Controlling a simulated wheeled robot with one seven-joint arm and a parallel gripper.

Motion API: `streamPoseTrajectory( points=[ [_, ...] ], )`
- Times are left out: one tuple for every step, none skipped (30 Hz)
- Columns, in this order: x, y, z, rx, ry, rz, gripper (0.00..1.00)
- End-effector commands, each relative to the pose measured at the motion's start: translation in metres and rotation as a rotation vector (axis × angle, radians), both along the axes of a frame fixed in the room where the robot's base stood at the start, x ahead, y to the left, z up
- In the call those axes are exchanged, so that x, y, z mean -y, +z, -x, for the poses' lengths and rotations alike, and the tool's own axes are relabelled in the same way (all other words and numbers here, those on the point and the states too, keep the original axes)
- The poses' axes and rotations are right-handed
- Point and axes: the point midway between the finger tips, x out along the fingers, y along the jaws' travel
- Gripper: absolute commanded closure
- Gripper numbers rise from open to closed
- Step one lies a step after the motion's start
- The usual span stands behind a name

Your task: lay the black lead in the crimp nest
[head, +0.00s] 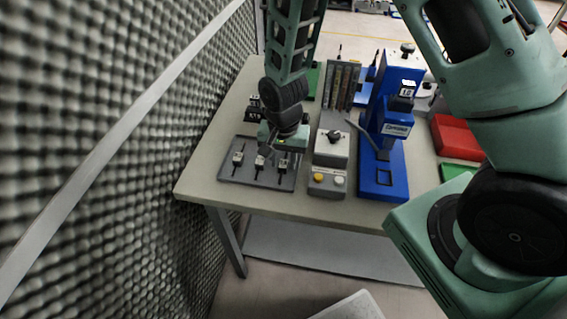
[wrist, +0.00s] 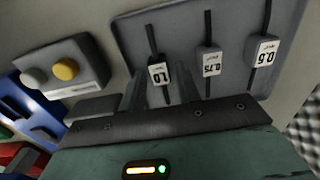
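Three black leads with white tags lie side by side on a grey tray (head: 230,174), which also shows in the wrist view (wrist: 185,22). In the wrist view their tags read 1.0 (wrist: 160,73), 0.75 (wrist: 211,64) and 0.5 (wrist: 264,53). My gripper (head: 268,155) is over the tray. In the wrist view my gripper (wrist: 160,82) looks open, its fingers apart near the 1.0 lead; whether they touch it I cannot tell. A blue press (head: 392,130) has a dark square outline (head: 384,178) on its base, seemingly the crimp nest, with nothing visible in it.
A control box with a yellow button (head: 319,178) and a pale button (head: 339,181) stands between tray and press. A red bin (head: 455,138) is at the right. A grey upright rack (head: 341,85) stands behind the box. A foam wall (head: 110,140) runs along the left.

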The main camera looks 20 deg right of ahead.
Motion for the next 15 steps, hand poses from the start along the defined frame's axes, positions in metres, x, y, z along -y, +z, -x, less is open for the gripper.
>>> streamPoseTrajectory(
  points=[
    [0.0001, -0.0014, 0.0001, 0.000, 0.000, 0.000, 0.67],
    [0.0000, -0.0018, 0.0000, 0.000, 0.000, 0.000, 0.67],
    [0.0000, -0.0020, -0.0001, 0.001, 0.000, -0.001, 0.67],
    [0.0000, -0.0019, -0.0001, 0.001, 0.000, -0.001, 0.67],
    [0.0000, -0.0019, -0.0001, 0.001, 0.000, -0.001, 0.67],
    [0.0000, -0.0019, -0.0001, 0.001, 0.000, -0.001, 0.67],
    [0.0000, -0.0018, -0.0001, 0.001, 0.000, -0.001, 0.67],
    [0.0000, -0.0018, -0.0001, 0.001, 0.000, -0.001, 0.73],
    [0.0000, -0.0017, -0.0001, 0.001, 0.000, -0.001, 0.84],
    [0.0000, -0.0017, -0.0001, 0.001, 0.000, -0.001, 0.92],
    [0.0001, -0.0017, -0.0001, 0.001, 0.000, -0.001, 1.00],
    [0.0001, -0.0016, -0.0001, 0.000, 0.000, 0.000, 1.00],
    [0.0001, -0.0016, -0.0001, 0.000, 0.000, 0.000, 1.00],
    [0.0000, -0.0015, -0.0001, 0.001, 0.000, -0.001, 1.00],
    [0.0001, -0.0015, -0.0001, 0.000, 0.000, 0.000, 1.00]
  ],
)
